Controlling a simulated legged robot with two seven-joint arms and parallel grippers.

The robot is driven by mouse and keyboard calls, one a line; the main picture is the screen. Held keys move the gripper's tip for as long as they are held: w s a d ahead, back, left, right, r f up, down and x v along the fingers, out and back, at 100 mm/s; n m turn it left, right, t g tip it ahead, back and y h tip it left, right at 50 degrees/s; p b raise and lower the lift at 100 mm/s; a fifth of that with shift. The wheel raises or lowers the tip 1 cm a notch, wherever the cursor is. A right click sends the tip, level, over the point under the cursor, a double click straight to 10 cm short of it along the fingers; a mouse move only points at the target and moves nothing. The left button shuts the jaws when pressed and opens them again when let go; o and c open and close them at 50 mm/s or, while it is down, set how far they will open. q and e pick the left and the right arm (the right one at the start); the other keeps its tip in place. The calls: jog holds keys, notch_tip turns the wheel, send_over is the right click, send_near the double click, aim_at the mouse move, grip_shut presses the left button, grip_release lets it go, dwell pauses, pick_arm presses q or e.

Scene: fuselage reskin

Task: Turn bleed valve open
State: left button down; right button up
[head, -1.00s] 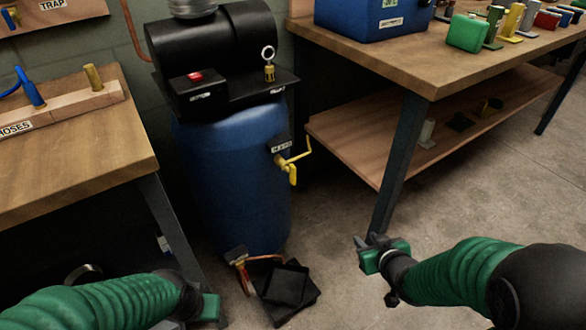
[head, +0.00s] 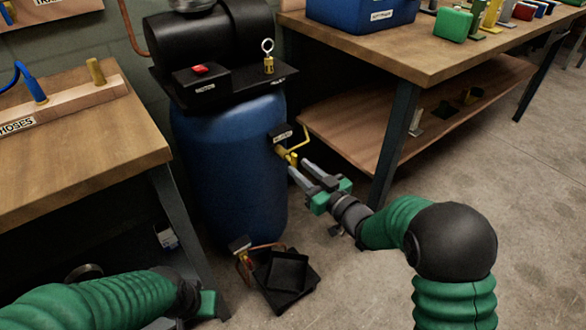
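A yellow crank-shaped valve handle (head: 293,152) sticks out from the right side of the blue tank (head: 228,165), under a small black label plate. My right gripper (head: 298,166) points up and left at it, with two grey fingers apart. The fingertips are just below the handle and overlap its lower part; I cannot tell whether they touch it. A smaller copper pipe fitting with a tag (head: 240,245) is low at the tank's foot; which fitting is the bleed valve is not readable. My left gripper (head: 214,306) is at the lower left, its fingers mostly hidden.
A black tray (head: 285,275) lies on the floor before the tank. A wooden bench (head: 75,165) stands at left, and another bench with a lower shelf (head: 425,50) at right. A red button (head: 200,69) and a ringed brass fitting (head: 268,60) top the tank. The floor at right is clear.

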aim_at(296, 164)
jog(key=b+x, duration=0.1)
jog(key=x, duration=0.3)
jog(key=shift+w+d, duration=0.1)
jog(key=shift+w, duration=0.05)
grip_shut()
